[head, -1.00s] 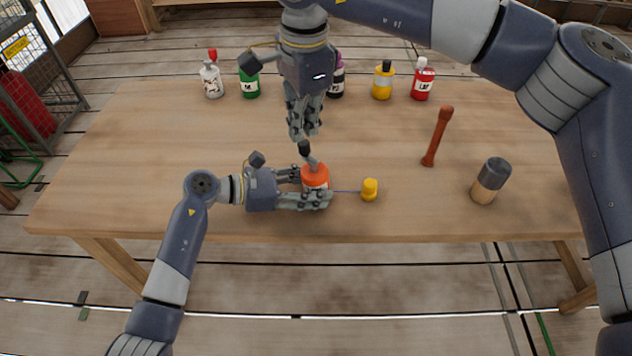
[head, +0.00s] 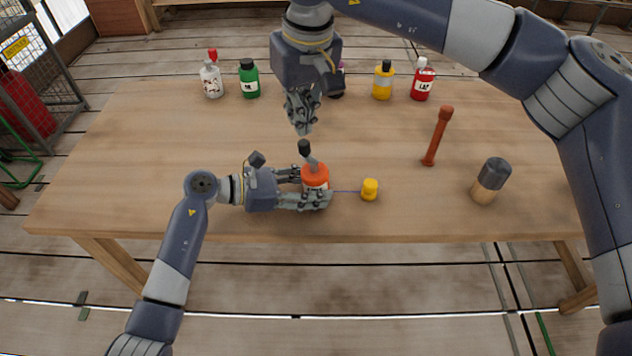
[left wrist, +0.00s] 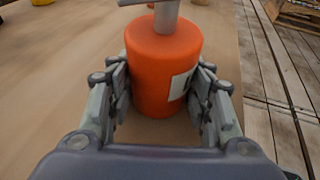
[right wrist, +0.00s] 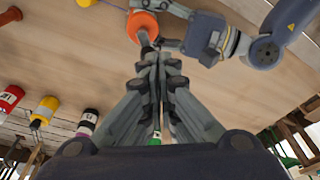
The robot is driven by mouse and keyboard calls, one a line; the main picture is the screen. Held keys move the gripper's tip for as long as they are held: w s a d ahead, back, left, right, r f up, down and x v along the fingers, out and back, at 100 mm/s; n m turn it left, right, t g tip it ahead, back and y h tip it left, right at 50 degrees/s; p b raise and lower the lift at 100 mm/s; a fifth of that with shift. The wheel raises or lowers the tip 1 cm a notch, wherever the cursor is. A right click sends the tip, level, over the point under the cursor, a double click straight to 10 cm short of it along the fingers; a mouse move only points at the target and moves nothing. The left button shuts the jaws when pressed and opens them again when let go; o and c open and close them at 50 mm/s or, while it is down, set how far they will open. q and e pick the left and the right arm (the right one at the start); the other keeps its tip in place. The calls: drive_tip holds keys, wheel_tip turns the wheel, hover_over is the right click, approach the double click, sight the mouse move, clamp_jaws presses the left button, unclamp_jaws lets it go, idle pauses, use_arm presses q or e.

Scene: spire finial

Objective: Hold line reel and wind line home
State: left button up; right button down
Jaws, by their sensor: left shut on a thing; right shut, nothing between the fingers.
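The line reel is an orange cylinder (head: 315,175) with a pale label and a grey crank that ends in a black knob (head: 304,147). It stands upright on the table. My left gripper (head: 316,196) is shut around its sides; the left wrist view shows the orange body (left wrist: 163,65) between both fingers. A thin purple line runs right from the reel to a yellow piece (head: 370,189) on the table. My right gripper (head: 303,128) is shut and empty, just above and behind the crank knob, apart from it in the head view. The right wrist view shows its closed fingers (right wrist: 158,65).
Several bottles stand along the back, including white (head: 211,80), green (head: 249,79), yellow (head: 383,81) and red (head: 421,80) ones. A reddish-brown stick (head: 438,136) and a dark-topped wooden cylinder (head: 490,181) stand at the right. The table's left side is clear.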

sight(302, 147)
drive_tip(key=shift+f, duration=3.3)
drive_tip(key=shift+f, duration=0.15)
drive_tip(key=shift+f, duration=0.15)
use_arm(q)
drive_tip(key=shift+s+r, duration=0.2)
drive_tip(key=shift+s, duration=0.05)
use_arm(e)
drive_tip(key=shift+s+d+f, duration=0.1)
drive_tip(key=shift+s+f, duration=0.05)
drive_tip(key=shift+f, duration=0.55)
drive_tip(key=shift+s+d+f, duration=0.1)
drive_tip(key=shift+s+f, duration=0.05)
drive_tip(key=shift+f, duration=0.5)
drive_tip(key=shift+a, duration=0.1)
use_arm(q)
drive_tip(key=shift+w+f, duration=0.25)
drive_tip(key=shift+w, duration=0.05)
use_arm(e)
drive_tip(key=shift+w, duration=0.35)
use_arm(q)
drive_tip(key=shift+s, duration=0.15)
use_arm(e)
drive_tip(key=shift+r, duration=0.15)
